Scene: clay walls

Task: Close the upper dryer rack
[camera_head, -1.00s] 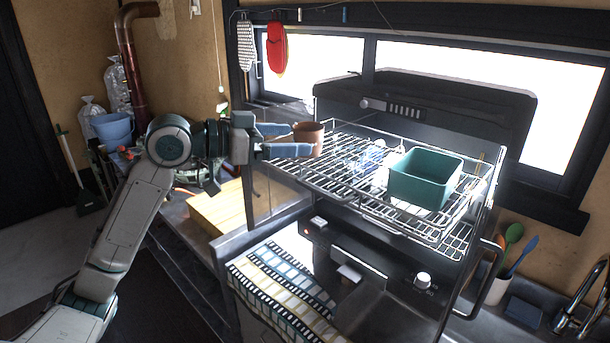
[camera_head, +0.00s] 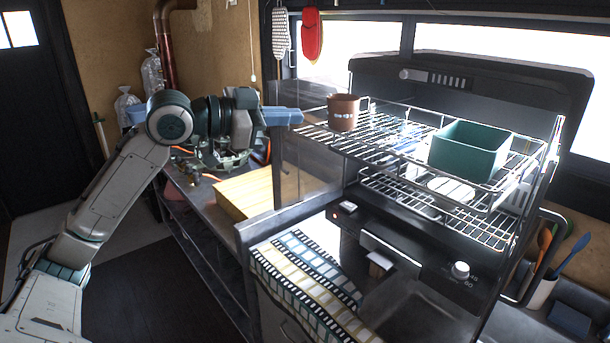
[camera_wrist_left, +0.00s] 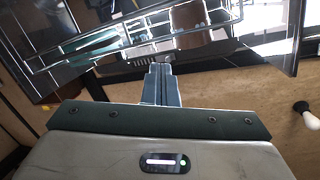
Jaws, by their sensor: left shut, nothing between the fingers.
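The upper dryer rack (camera_head: 385,140) is a wire shelf that sticks out of the front of the dark dryer. A brown cup (camera_head: 343,113) stands on its left end and a teal rectangular bin (camera_head: 469,151) on its right. My left gripper (camera_head: 300,116) is shut and empty, left of the cup, with its fingertips close to the rack's left end. I cannot tell whether they touch it. In the left wrist view, the shut blue-grey fingers (camera_wrist_left: 161,75) point toward wire rails and dark panels. My right gripper does not show.
A lower wire rack (camera_head: 420,200) sits beneath. A glass panel (camera_head: 305,180) stands at the dryer's left side. A wooden board (camera_head: 250,192) lies on the left counter. A patterned towel (camera_head: 308,278) hangs below, and a utensil cup (camera_head: 541,292) stands right.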

